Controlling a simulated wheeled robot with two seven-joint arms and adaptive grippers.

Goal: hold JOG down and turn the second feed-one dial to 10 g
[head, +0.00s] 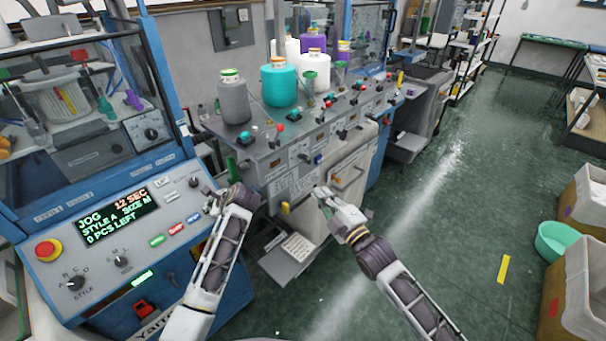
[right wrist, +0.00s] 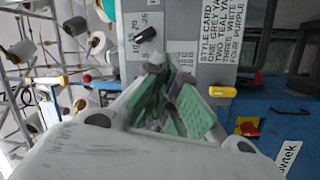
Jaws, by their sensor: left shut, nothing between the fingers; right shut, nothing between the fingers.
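The blue control panel's display (head: 112,212) reads JOG, 12 SEC, STYLE A, SIZE M, 0 PCS LEFT. Green (head: 157,240), red and blue (head: 193,217) buttons sit below it; their labels are too small to read surely. My left gripper (head: 211,200) is shut and empty by the panel's right edge, near the blue button; contact cannot be told. My right gripper (head: 322,193) is shut and empty before the feed cabinet. In the right wrist view its green-padded fingers (right wrist: 165,72) are just below a black dial (right wrist: 146,34) with marks including 10, 20 and 25.
Grey, teal (head: 279,85), white and purple yarn cones stand on the feed cabinet. A style card (right wrist: 221,40) is right of the dial. A yellow knob (right wrist: 222,91) sticks out near my right fingers. A red emergency button (head: 48,250) is on the panel.

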